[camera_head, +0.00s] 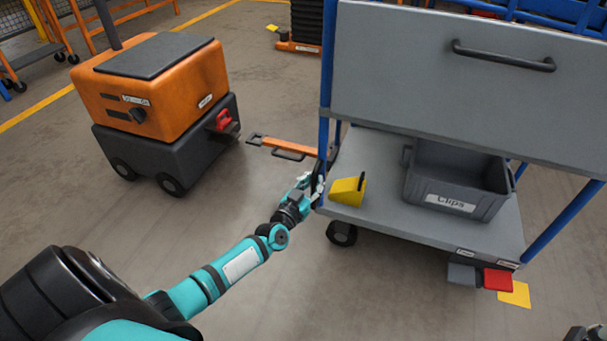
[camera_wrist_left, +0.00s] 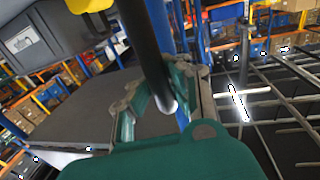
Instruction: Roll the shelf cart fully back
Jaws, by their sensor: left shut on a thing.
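The shelf cart (camera_head: 400,235) has blue posts, a grey lower deck and a grey upper panel with a black handle (camera_head: 503,56). My left gripper (camera_head: 314,188) is at the cart's left post, beside the lower deck. In the left wrist view its fingers (camera_wrist_left: 160,105) are closed around a black upright bar (camera_wrist_left: 150,60), which looks like a side handle of the cart. A grey pedal (camera_head: 461,274) and a red pedal (camera_head: 497,279) stick out at the cart's lower right edge. Only a dark piece, perhaps of my right gripper, shows at the bottom right corner.
A yellow block (camera_head: 346,191) and a grey bin (camera_head: 455,190) labelled Clips stand on the lower deck. An orange and black tugger (camera_head: 160,95) stands left; an orange bar (camera_head: 295,146) lies between it and the cart. A yellow floor patch (camera_head: 516,294) shows beside the pedals. Floor in front is clear.

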